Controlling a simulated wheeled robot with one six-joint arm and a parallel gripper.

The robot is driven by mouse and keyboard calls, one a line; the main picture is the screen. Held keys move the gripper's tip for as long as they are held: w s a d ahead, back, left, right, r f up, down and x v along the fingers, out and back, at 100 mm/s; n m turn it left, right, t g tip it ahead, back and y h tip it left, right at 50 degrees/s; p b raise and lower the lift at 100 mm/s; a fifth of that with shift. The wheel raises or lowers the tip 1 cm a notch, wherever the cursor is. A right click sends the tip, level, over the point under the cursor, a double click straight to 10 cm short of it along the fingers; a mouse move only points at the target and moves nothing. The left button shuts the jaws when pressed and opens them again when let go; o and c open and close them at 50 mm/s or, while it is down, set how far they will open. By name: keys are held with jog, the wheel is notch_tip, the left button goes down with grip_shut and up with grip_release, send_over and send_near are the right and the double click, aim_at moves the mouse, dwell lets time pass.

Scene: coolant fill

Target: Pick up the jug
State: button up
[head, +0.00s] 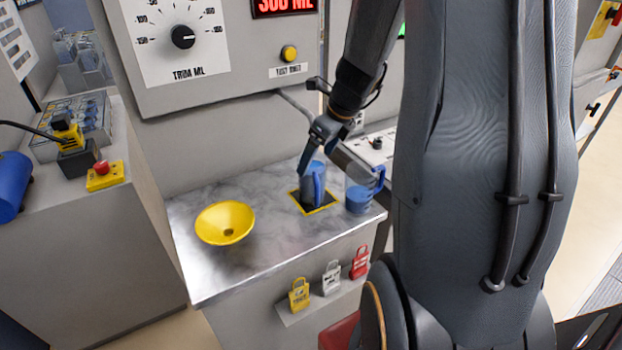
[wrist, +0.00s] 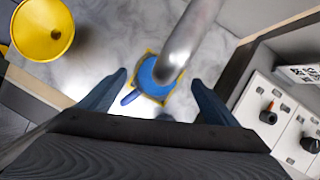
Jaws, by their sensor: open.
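A blue jug (head: 314,186) stands upright on a black pad with a yellow border (head: 327,207) on the marble-topped counter. My gripper (head: 316,152) is above it, pointing down, and partly covers it. In the wrist view the jug (wrist: 148,76) shows from above between my two open fingers (wrist: 159,79), its handle towards the lower left. I see no grip on it; how far the fingertips are above it is hard to tell. A silver rounded cylinder covers part of its top. A second, clear-walled jug with blue in it (head: 359,198) stands right of the pad.
A yellow funnel (head: 225,222) sits to the left on the counter (head: 262,262); it also shows in the wrist view (wrist: 42,30). A grey panel with a dial (head: 183,38) rises behind. A white box with knobs (wrist: 268,118) stands at right.

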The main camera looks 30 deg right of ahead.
aim_at(315, 160)
jog(key=x, duration=0.5)
jog(key=shift+s+f, duration=0.25)
jog(key=shift+s, duration=0.1)
jog(key=shift+r, duration=0.1)
jog(key=c, duration=1.7)
jog(key=shift+c, duration=0.2)
jog(key=shift+r, duration=0.1)
jog(key=shift+r+p, duration=0.9)
jog(key=shift+p, duration=0.3)
jog(key=shift+f+b, duration=0.3)
jog(key=shift+b, duration=0.45)
jog(key=shift+f+b, duration=0.1)
jog(key=shift+b, duration=0.75)
